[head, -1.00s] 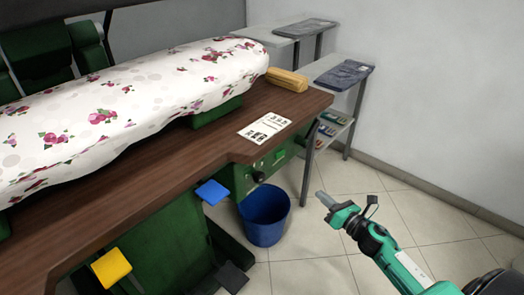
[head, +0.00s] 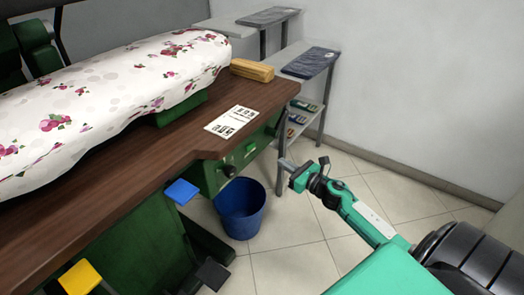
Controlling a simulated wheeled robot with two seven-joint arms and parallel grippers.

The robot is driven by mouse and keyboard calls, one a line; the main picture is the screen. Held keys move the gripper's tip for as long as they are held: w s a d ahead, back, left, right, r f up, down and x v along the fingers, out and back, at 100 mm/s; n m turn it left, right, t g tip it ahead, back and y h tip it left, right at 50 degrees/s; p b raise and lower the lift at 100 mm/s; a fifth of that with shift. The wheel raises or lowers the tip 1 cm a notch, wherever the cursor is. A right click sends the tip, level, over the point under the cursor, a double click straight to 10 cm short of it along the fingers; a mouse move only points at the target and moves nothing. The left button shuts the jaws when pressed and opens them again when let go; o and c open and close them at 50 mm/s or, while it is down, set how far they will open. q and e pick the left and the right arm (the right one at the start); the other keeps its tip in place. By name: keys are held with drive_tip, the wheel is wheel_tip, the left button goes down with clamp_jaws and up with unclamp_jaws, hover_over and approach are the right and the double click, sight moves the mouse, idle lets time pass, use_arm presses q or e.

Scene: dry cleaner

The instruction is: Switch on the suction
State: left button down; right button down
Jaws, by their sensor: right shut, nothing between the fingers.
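The pressing table (head: 130,176) has a brown wooden top and a green body. On its front, under the right end, is a green panel with a black knob (head: 229,170) and a small light green part (head: 250,149). A blue pad (head: 181,191) and a yellow pad (head: 80,278) stick out along the front. I cannot tell from the markings which of these works the suction. My right gripper (head: 287,165) is shut and empty, to the right of the panel and apart from it. My left gripper is not in view.
A blue bucket (head: 240,212) stands on the floor below the panel. A grey metal shelf (head: 297,83) stands beyond the table's right end. A printed card (head: 232,121) and a yellow block (head: 252,70) lie on the tabletop. The tiled floor at the right is clear.

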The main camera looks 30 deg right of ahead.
sight(251, 147)
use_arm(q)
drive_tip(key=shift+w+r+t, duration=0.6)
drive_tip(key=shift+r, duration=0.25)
use_arm(e)
drive_tip(key=x, duration=1)
drive_tip(key=shift+w, duration=0.3)
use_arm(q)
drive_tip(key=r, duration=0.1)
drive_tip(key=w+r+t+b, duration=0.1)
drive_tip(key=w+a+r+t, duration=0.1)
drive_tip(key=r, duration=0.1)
use_arm(e)
drive_tip(key=shift+w+y, duration=0.25)
drive_tip(key=shift+y, duration=0.05)
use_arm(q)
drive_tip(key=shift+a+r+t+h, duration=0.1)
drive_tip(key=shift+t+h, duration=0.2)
